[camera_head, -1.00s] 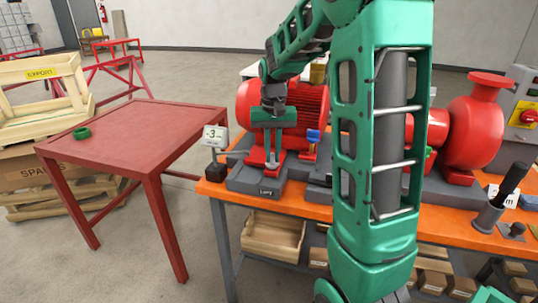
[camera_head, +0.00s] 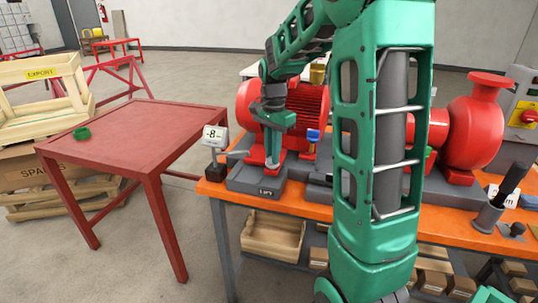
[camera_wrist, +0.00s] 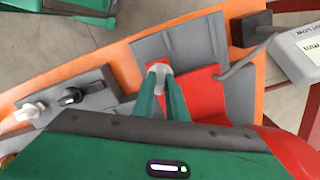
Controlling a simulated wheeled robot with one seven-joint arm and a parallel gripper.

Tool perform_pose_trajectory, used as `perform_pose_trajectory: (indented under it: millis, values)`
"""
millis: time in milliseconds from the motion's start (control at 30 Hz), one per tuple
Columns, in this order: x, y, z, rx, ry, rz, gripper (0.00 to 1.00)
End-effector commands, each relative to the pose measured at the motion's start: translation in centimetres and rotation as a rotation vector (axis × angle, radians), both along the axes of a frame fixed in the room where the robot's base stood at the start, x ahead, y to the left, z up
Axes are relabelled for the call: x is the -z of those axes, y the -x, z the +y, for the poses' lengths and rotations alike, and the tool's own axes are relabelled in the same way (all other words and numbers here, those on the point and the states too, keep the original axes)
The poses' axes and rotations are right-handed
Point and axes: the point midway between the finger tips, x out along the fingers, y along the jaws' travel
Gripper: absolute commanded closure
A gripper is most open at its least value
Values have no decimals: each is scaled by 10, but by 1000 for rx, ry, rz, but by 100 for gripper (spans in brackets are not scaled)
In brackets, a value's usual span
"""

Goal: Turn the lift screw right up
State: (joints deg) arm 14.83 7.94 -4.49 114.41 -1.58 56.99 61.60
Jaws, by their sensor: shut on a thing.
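The lift screw (camera_wrist: 158,68) shows in the wrist view as a small light-grey head at the front of the red motor foot. My gripper (camera_head: 272,163) is shut on it, with its two green fingers pointing down on either side of the head. In the head view the fingers mostly hide the screw. The red motor (camera_head: 300,103) stands behind my gripper on a grey base (camera_head: 250,182). A white gauge display (camera_head: 214,136) to the left reads what looks like -8. It shows partly, at the right edge, in the wrist view (camera_wrist: 302,52).
The gauge's grey arm (camera_wrist: 246,60) reaches close beside the motor foot. A blue-topped part (camera_head: 313,136) stands right of my gripper. A black knob (camera_wrist: 72,97) and a white knob (camera_wrist: 30,111) lie left in the wrist view. A red table (camera_head: 135,120) is at the left.

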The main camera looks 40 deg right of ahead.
Motion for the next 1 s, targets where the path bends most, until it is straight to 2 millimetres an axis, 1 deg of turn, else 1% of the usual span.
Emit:
perform_pose_trajectory:
  millis: [267,667,700,733,767,1000]
  values:
    - [-1,-1,1,53,0,-2,100]
    - [-1,-1,1,58,0,-2,100]
    - [-1,-1,1,58,0,-2,80]
    - [-1,-1,1,58,0,-2,73]
    - [-1,-1,1,58,0,-2,69]
    - [0,0,0,58,0,-1,69]
